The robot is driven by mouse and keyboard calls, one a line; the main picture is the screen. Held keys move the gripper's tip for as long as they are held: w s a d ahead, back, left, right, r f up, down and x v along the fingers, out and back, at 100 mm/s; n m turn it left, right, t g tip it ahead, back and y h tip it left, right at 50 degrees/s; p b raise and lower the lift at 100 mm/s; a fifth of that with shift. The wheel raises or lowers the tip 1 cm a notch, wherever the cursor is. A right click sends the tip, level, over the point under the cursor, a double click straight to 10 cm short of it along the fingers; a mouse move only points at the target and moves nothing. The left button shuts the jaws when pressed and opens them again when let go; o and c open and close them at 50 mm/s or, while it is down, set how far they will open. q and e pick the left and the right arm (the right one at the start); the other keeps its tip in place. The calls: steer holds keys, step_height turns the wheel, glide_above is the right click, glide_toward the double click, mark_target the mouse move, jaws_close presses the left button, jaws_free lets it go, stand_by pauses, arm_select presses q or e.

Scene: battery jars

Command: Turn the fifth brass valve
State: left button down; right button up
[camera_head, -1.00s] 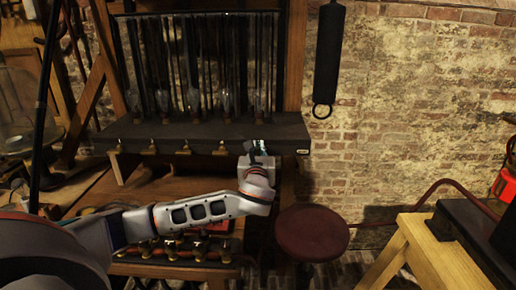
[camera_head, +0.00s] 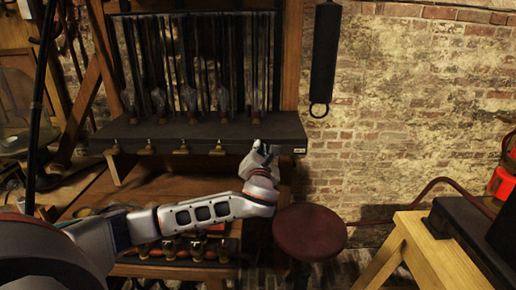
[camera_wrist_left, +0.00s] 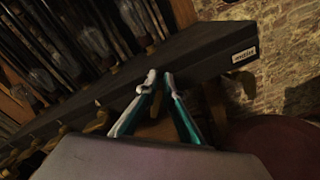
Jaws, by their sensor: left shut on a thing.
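A row of brass valves hangs under the front edge of a dark shelf (camera_head: 205,132). The first (camera_head: 115,150), second (camera_head: 147,150), third (camera_head: 181,149) and fourth (camera_head: 217,149) valves show left of my gripper. My left gripper (camera_head: 259,151) is at the fifth place, near the shelf's right end, tilted. In the left wrist view, its teal-sided fingers (camera_wrist_left: 162,82) come close together at the shelf edge, shut on the fifth valve, which the fingers hide. Another brass valve (camera_wrist_left: 97,123) shows to their left. My right gripper is not in view.
Glass jars (camera_head: 190,100) and dark rods stand on the shelf. A wooden bench with several red and brass fittings (camera_head: 170,249) is below. A round red stool (camera_head: 309,233) stands right of my forearm. A wooden stand (camera_head: 420,243) is at the lower right.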

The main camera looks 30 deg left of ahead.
arm_select(q)
steer(key=shift+w+d+f+m, duration=0.15)
steer(key=shift+f+m, duration=0.2)
steer(key=shift+m, duration=1.3)
steer(key=shift+d+f+m, duration=0.1)
steer(key=shift+f+m, duration=0.2)
steer(key=shift+m, duration=1.4)
steer(key=shift+w+d+f+m, duration=0.15)
steer(key=shift+f+m, duration=0.2)
steer(key=shift+m, duration=1.3)
steer(key=shift+s, duration=0.1)
steer(key=c, duration=2.2)
jaws_free()
steer(key=v, duration=1.2)
steer(key=shift+s, duration=0.1)
